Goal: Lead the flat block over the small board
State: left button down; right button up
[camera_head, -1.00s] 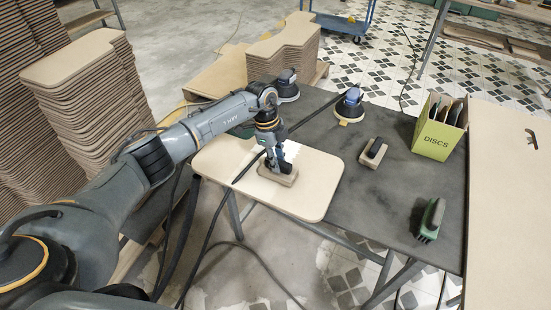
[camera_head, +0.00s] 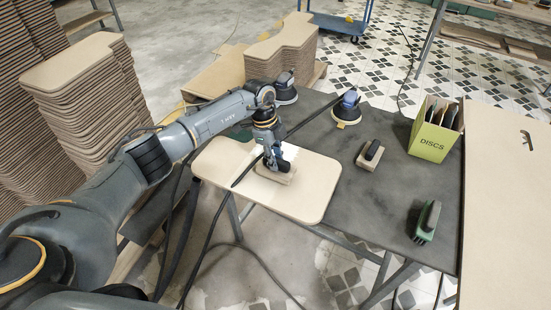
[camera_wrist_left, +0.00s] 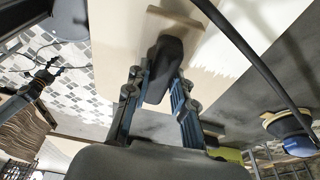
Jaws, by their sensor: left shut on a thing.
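The small board (camera_head: 312,196) is a tan panel with rounded corners, lying at the left end of the dark table and reaching past its edge. The flat block (camera_head: 279,177) is a wooden slab with a dark grip, and it appears to rest on the left-middle part of the board. My left gripper (camera_head: 274,160) is shut on the block's grip from above. In the left wrist view the dark grip (camera_wrist_left: 164,68) is between the fingers, with a strip of the block's wood beyond it. A pale area shows on the board beside the block. My right gripper is not in view.
A second block (camera_head: 370,155), a green brush (camera_head: 427,222), two sanders (camera_head: 346,106) (camera_head: 286,88) and a DISCS box (camera_head: 432,142) stand on the table (camera_head: 385,195). A dark hose crosses the small board near my gripper. Board stacks (camera_head: 85,75) stand at left.

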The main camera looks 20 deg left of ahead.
pick_arm(q)
jog(key=p+v, duration=0.2)
jog(key=d+p+v, duration=0.1)
jog(key=p+v, duration=0.1)
jog(key=v, duration=0.1)
jog(key=shift+s+r, duration=0.1)
jog(key=shift+r, duration=0.35)
jog(key=shift+f, duration=0.1)
jog(key=shift+w+a+b, duration=0.35)
jog(key=shift+a+b, duration=0.05)
jog(key=shift+a, duration=0.2)
jog(key=w+a+b, duration=0.4)
jog(key=a+b, duration=0.3)
jog(key=a, duration=0.1)
jog(key=shift+w+a+f+b, duration=0.1)
jog(key=shift+f+b, duration=0.9)
jog(key=shift+f, duration=0.6)
jog(key=shift+w+a+f+b, duration=0.1)
jog(key=shift+f+b, duration=0.85)
jog(key=shift+f, duration=0.65)
jog(key=shift+f+b, duration=0.45)
jog(key=shift+f, duration=0.2)
jog(key=shift+r, duration=0.1)
